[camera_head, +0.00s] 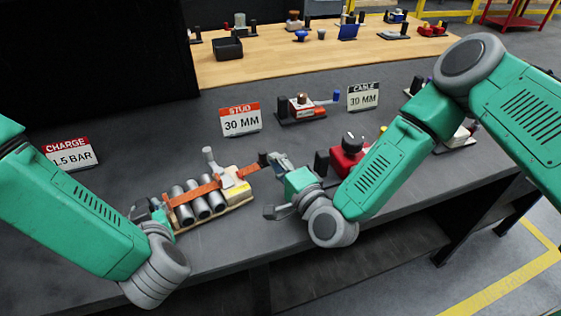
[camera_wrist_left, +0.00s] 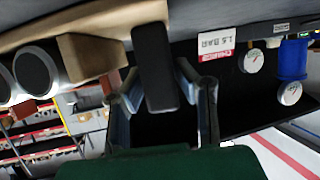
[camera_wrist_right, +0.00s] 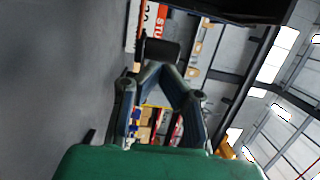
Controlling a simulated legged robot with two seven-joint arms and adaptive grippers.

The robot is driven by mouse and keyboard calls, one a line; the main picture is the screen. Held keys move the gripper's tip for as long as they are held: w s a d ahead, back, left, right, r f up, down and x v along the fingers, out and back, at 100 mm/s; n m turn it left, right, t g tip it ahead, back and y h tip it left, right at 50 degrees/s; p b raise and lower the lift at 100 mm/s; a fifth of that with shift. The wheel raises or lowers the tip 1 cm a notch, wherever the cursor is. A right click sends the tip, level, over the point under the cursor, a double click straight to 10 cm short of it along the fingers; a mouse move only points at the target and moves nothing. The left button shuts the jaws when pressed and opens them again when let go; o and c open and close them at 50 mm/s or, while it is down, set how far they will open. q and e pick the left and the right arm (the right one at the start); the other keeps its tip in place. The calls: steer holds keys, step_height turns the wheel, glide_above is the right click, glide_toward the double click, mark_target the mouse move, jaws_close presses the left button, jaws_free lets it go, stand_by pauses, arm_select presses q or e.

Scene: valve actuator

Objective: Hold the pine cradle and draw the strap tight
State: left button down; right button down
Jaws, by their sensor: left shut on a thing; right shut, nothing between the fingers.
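The pine cradle (camera_head: 215,221) lies on the dark bench with several dark cylinders (camera_head: 198,203) in it. An orange strap (camera_head: 197,191) runs over them to a buckle with a grey lever (camera_head: 211,158), then to a dark end tab (camera_head: 263,160). My left gripper (camera_head: 150,211) is shut on the black grip at the cradle's left end; this grip (camera_wrist_left: 155,70) shows between the fingers in the left wrist view. My right gripper (camera_head: 275,162) is shut and empty at the strap's dark tab. In the right wrist view, a black block (camera_wrist_right: 160,50) shows just past the closed fingertips (camera_wrist_right: 162,72).
A red device with a black knob (camera_head: 350,145) stands close to my right arm. Signs for charge (camera_head: 70,153), stud (camera_head: 240,119) and cable (camera_head: 363,97) stand behind. A small fixture (camera_head: 302,107) stands between the last two. Bare bench lies between the cradle and the signs.

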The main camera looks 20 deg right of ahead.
steer(key=shift+w+a, duration=0.2)
steer(key=shift+a, duration=0.25)
steer(key=s+d, duration=0.1)
steer(key=d, duration=0.1)
steer(key=s+d, duration=0.1)
steer(key=shift+d+f, duration=0.1)
steer(key=shift+d, duration=0.3)
steer(key=v, duration=1)
steer(key=shift+a, duration=0.1)
arm_select(q)
steer(key=c, duration=1.2)
jaws_free()
